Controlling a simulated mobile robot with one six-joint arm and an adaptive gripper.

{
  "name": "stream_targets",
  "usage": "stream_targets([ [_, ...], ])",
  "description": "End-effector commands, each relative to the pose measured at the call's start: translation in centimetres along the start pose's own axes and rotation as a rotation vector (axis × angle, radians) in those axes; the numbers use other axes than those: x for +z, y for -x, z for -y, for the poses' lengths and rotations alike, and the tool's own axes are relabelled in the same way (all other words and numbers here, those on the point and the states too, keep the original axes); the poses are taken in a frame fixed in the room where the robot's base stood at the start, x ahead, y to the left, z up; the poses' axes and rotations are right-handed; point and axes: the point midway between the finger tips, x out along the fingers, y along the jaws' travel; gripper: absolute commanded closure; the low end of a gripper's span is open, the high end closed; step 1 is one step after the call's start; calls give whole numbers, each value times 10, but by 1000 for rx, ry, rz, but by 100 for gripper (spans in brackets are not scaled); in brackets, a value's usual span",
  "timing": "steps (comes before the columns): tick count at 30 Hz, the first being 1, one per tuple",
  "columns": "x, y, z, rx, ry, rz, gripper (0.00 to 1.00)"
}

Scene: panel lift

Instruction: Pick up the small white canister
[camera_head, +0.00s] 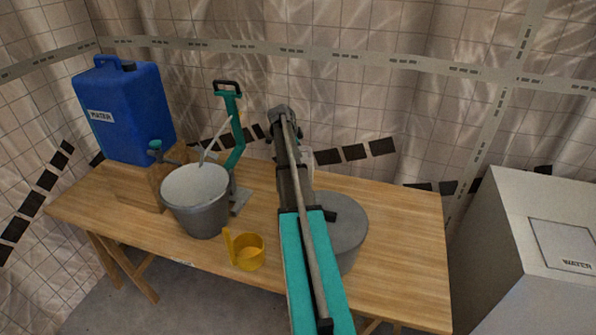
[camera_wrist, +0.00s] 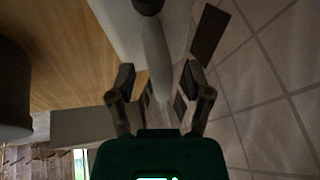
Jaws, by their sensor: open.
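The small white canister (camera_wrist: 115,22) is at the top of the wrist view, pale, with a dark round cap at the picture's top edge. A long rounded pale part of it, which looks like a handle, runs down between my fingers. My gripper (camera_wrist: 158,80) is open, with one finger on each side of that part. I cannot tell whether either finger touches it. In the head view only a small pale piece of the canister (camera_head: 308,157) shows beside my arm, near the back of the table. My arm hides the rest there, and the fingertips are not clear.
The wooden table (camera_head: 405,235) holds a grey round drum (camera_head: 347,225) beside my arm, a yellow scoop (camera_head: 246,252), a grey bucket (camera_head: 200,212), a green-handled stand (camera_head: 236,130) and a blue water container (camera_head: 125,110). A tiled wall stands close behind. A white box (camera_head: 540,250) is at right.

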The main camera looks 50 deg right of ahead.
Motion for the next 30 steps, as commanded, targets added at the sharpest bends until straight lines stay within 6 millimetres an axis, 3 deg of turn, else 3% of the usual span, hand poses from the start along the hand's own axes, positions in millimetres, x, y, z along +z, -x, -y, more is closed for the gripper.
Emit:
stream_targets([
  [6, 0, 0, 0, 0, 0, 0, 35],
  [17, 0, 0, 0, 0, 0, 0, 100],
  [30, 0, 1, 0, 0, 0, -1, 100],
])
